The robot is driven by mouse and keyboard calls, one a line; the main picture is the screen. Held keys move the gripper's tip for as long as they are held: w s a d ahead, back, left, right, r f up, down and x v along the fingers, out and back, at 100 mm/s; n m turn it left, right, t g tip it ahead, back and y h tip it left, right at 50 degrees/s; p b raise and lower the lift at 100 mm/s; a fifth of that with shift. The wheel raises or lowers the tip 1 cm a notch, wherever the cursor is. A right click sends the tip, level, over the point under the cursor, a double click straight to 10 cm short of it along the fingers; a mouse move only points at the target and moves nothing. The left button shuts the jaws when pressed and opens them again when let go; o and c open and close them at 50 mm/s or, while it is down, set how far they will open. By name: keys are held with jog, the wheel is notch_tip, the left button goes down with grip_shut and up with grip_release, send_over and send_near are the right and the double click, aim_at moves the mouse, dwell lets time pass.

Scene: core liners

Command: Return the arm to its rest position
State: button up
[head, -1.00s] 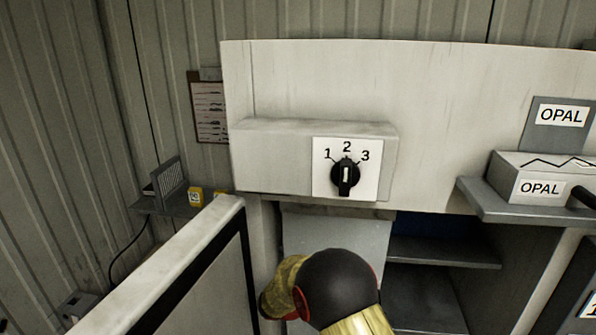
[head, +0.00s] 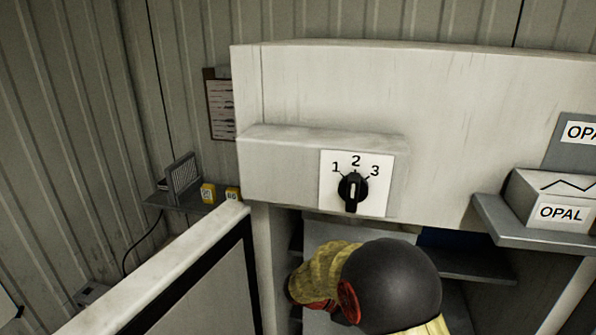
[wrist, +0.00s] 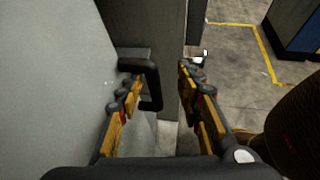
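My arm (head: 390,285) shows at the bottom of the head view, bent in front of the opening under the white cabinet. My gripper (wrist: 160,78) is seen in the wrist view with its two fingers apart. A black handle (wrist: 152,88) on a pale grey panel (wrist: 50,80) shows between the fingers. I cannot tell whether a finger touches it, but the fingers are not closed on it. The gripper itself is hidden in the head view.
A rotary switch (head: 352,187) marked 1, 2, 3 is on the cabinet front (head: 420,110). A box labelled OPAL (head: 560,212) sits on a shelf at right. A white-topped partition (head: 170,265) stands at left. Open concrete floor (wrist: 240,90) shows in the wrist view.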

jog(key=s+d+r+m+y+b, duration=0.1)
jog(key=s+r+m+y+b, duration=0.2)
jog(key=s, duration=0.5)
jog(key=s+d+r+m+y+b, duration=0.1)
jog(key=s+r+m+b, duration=0.25)
jog(key=s, duration=0.55)
jog(key=s+a+f+m+t+y+b, duration=0.4)
jog(key=s+a+m+t+y+b, duration=0.1)
jog(key=s+m+b, duration=0.4)
jog(key=a+m+y, duration=0.1)
jog(key=y, duration=0.1)
jog(key=shift+s+a+f+y, duration=0.2)
jog(key=shift+a+f+y, duration=0.05)
jog(key=shift+a+y, duration=0.15)
jog(key=shift+s+a+m+t, duration=0.15)
jog(key=shift+a+m+t, duration=0.1)
jog(key=shift+t, duration=0.25)
jog(key=shift+c, duration=0.3)
